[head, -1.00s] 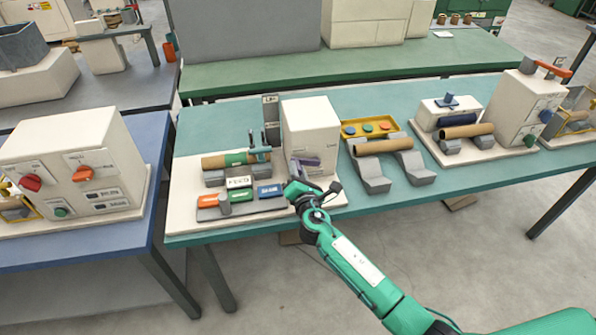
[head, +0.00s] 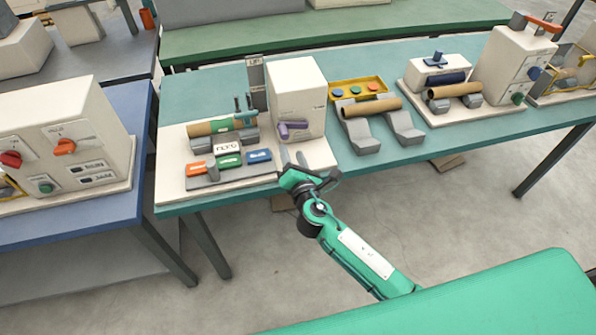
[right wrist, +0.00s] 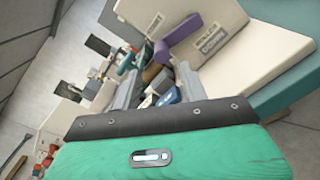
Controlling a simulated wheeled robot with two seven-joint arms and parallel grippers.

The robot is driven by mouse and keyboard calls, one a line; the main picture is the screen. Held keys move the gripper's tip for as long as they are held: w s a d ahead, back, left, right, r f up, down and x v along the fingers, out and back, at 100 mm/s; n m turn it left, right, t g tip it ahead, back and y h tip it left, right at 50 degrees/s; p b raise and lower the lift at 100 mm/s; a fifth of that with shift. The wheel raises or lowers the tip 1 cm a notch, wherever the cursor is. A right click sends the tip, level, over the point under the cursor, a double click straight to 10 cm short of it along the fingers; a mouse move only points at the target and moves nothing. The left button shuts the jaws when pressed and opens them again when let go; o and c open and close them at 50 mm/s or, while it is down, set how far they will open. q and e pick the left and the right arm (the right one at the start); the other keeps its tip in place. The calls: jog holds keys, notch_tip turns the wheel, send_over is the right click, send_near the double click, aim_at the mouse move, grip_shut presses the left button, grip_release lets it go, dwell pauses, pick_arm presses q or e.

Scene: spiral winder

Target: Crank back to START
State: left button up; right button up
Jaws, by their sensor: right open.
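The purple crank handle (head: 293,130) sits on the front of the white winder box (head: 299,95) in the head view. It also shows in the right wrist view (right wrist: 181,38), beyond the fingers. My right gripper (head: 293,156) is open and empty, just below and in front of the crank, apart from it. Its two fingers show in the right wrist view (right wrist: 157,84). A brown tube with a green band (head: 218,126) lies on grey supports left of the box. I cannot read a START mark. My left gripper is out of view.
A strip with orange, green and blue blocks (head: 229,161) lies left of my gripper. Right of the box are a yellow tray of coloured buttons (head: 353,92) and a tube on grey cradles (head: 371,107).

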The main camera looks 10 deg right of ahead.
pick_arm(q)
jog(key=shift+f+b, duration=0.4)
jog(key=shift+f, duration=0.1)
pick_arm(e)
jog(key=shift+s+d, duration=0.15)
jog(key=shift+s, duration=2.55)
